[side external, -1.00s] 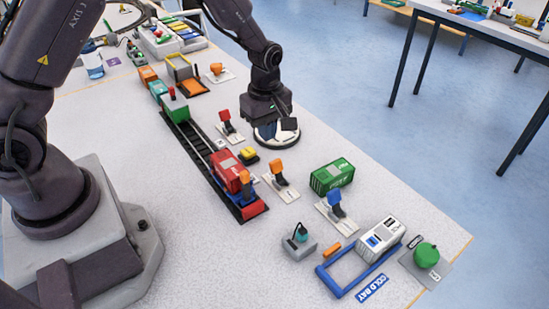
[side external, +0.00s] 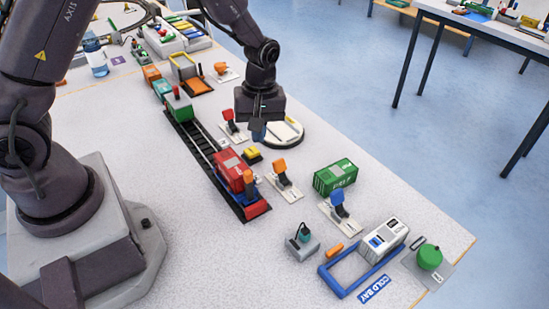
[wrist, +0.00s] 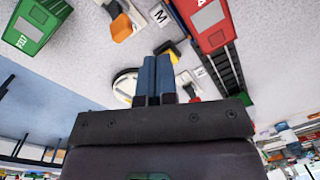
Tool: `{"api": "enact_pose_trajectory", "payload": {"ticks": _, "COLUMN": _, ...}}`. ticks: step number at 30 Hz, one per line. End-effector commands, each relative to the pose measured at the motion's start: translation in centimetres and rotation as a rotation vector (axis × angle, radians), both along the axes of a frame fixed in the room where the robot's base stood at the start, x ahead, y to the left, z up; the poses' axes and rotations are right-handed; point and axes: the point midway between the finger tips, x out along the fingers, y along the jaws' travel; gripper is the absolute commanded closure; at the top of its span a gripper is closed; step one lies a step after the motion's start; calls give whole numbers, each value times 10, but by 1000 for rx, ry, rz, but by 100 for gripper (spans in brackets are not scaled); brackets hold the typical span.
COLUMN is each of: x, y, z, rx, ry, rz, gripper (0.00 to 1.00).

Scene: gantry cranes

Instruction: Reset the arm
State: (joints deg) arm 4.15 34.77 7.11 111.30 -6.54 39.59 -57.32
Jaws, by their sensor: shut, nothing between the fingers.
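My gripper (side external: 259,134) hangs above the table beside the round white disc (side external: 283,133), just right of the track. Its fingers are together with nothing between them. In the wrist view my gripper (wrist: 158,62) points up the picture, with the disc (wrist: 126,85) partly hidden behind the fingers. A red container (side external: 235,170) sits on the dark track (side external: 195,146). A green container (side external: 335,177) stands on the table to the right.
Levers with red (side external: 228,114), orange (side external: 279,165) and blue (side external: 337,196) handles stand near the track. A white container (side external: 388,235) lies by the blue frame (side external: 343,290). A green knob (side external: 429,257) is near the table's right edge. Blue floor lies beyond.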

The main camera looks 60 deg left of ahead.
Motion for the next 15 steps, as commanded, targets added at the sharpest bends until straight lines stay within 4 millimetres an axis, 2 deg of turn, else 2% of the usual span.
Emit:
{"api": "enact_pose_trajectory", "payload": {"ticks": 8, "x": -42, "y": -8, "z": 77, "rx": -53, "ry": -59, "rz": -485, "gripper": 100}}
{"api": "enact_pose_trajectory", "payload": {"ticks": 15, "x": -94, "y": -12, "z": 146, "rx": -25, "ry": -185, "rz": -876, "gripper": 100}}
